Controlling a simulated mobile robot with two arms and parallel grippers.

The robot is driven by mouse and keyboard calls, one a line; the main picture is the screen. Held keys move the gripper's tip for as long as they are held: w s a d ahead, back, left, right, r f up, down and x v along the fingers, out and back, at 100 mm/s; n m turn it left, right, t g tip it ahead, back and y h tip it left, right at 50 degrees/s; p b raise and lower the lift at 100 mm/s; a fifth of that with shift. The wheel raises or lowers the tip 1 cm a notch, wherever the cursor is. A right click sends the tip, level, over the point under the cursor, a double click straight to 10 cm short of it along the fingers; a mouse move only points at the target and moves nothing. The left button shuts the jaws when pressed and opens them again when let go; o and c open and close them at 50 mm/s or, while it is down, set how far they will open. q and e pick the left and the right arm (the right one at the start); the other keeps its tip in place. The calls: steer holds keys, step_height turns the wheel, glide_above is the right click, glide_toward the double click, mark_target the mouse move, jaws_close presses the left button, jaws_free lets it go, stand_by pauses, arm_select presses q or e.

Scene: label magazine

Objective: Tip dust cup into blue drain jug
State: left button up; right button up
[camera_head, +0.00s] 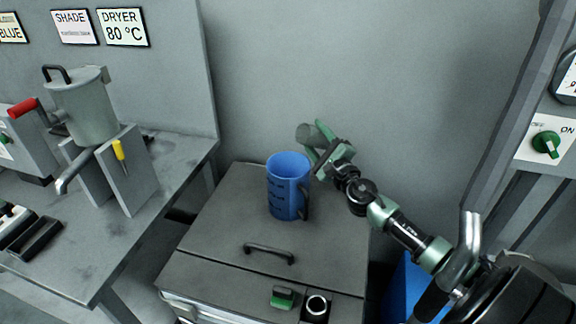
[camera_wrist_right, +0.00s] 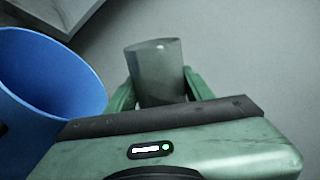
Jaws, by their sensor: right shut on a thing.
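The blue drain jug (camera_head: 286,190) stands upright on a grey cabinet, with a dark handle on its right side and dark marks on its wall. In the right wrist view its open rim and inner wall (camera_wrist_right: 50,80) show at the left. My right gripper (camera_head: 318,140) is shut on the dust cup (camera_head: 305,134), a small grey translucent cup. It holds the cup above and to the right of the jug, apart from it. In the right wrist view the cup (camera_wrist_right: 158,72) sits between the green fingers (camera_wrist_right: 160,90). I cannot tell what is in it. My left gripper is not in view.
The grey cabinet (camera_head: 215,225) has a black lid handle (camera_head: 269,252) and a green switch (camera_head: 283,297) at its front. A bench at the left carries a grey metal vessel (camera_head: 85,112) and a yellow-handled tool (camera_head: 119,152). A wall stands behind the cabinet.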

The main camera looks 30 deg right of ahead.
mark_target(311, 144)
steer(key=shift+d+f, duration=0.1)
steer(key=shift+d, duration=0.05)
steer(key=shift+n, duration=0.4)
steer(key=shift+b, duration=0.35)
steer(key=shift+r+n+y, duration=0.3)
steer(key=shift+r+n, duration=0.05)
steer(key=shift+n, duration=0.75)
steer(key=shift+w+a+r+n+p, duration=0.1)
steer(key=shift+a+r+n+p, duration=0.15)
steer(key=shift+a+n+p, duration=0.2)
steer(key=shift+a+r+n+p, duration=0.2)
steer(key=shift+a+n+p, duration=0.15)
steer(key=shift+a+n, duration=0.2)
stand_by(0.3)
steer(key=shift+a+f+n+y, duration=0.15)
steer(key=shift+f+n+y, duration=0.2)
steer(key=shift+n, duration=0.65)
stand_by(0.4)
steer(key=shift+a+r+n+y+p, duration=0.25)
steer(key=shift+r+n+y+p, duration=0.15)
steer(key=shift+n, duration=0.6)
stand_by(0.4)
steer(key=shift+a+f+n, duration=0.3)
steer(key=shift+f+n, duration=0.2)
steer(key=shift+n, duration=0.5)
stand_by(0.3)
steer(key=shift+a+r+n+p, duration=0.1)
steer(key=shift+r+n+p, duration=0.05)
steer(key=shift+n+p, duration=0.3)
